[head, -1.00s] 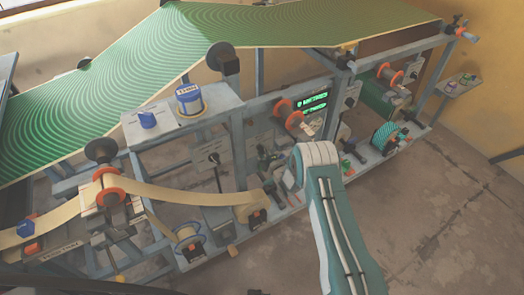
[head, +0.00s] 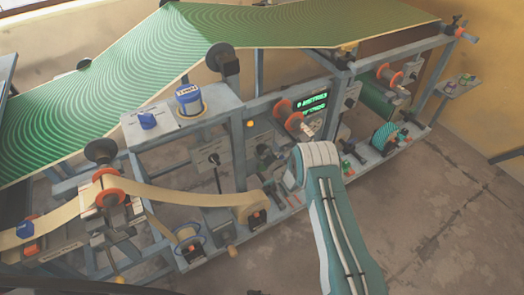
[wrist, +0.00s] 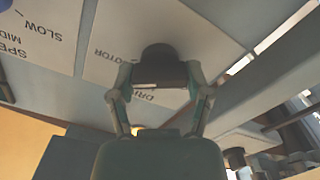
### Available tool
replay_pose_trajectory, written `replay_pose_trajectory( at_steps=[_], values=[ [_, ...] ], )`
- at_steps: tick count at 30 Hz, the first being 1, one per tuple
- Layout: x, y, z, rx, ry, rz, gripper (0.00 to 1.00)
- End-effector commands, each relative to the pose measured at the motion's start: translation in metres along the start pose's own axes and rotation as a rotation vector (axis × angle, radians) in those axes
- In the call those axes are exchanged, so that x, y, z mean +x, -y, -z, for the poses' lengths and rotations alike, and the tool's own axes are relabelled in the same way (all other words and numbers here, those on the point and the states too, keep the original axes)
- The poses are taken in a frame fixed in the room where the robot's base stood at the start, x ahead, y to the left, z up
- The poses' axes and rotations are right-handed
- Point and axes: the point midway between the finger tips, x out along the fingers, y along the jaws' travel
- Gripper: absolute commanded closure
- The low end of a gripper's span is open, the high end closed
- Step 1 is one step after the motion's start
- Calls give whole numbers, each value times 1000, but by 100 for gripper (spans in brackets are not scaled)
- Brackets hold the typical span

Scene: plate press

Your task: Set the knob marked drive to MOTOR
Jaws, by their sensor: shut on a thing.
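The drive knob (wrist: 160,62) is dark and round and stands on a pale panel (wrist: 105,70) in the wrist view. Lettering ending in OTOR and the start of DRIVE show upside down on the panel, partly covered by the knob and my gripper. My gripper (wrist: 160,95) is shut on the knob, one finger on each side. I cannot tell which mark the knob points to. In the head view my arm (head: 318,165) reaches to the machine's front, and I cannot make out the knob or the fingertips clearly there.
A neighbouring panel (wrist: 40,35) in the wrist view reads SPEED, MID and SLOW. A paper strip (head: 180,198) runs along the left. The floor (head: 440,220) is clear at right.

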Motion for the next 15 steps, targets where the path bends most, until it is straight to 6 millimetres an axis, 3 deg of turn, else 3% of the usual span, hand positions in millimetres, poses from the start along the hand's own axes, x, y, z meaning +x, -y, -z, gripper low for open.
replay_pose_trajectory(
  at_steps=[1, 15],
  values=[
    [-4, 3, -7, 21, 19, 5, 83],
    [-5, 4, -8, 71, 21, 6, 83]
  ],
)
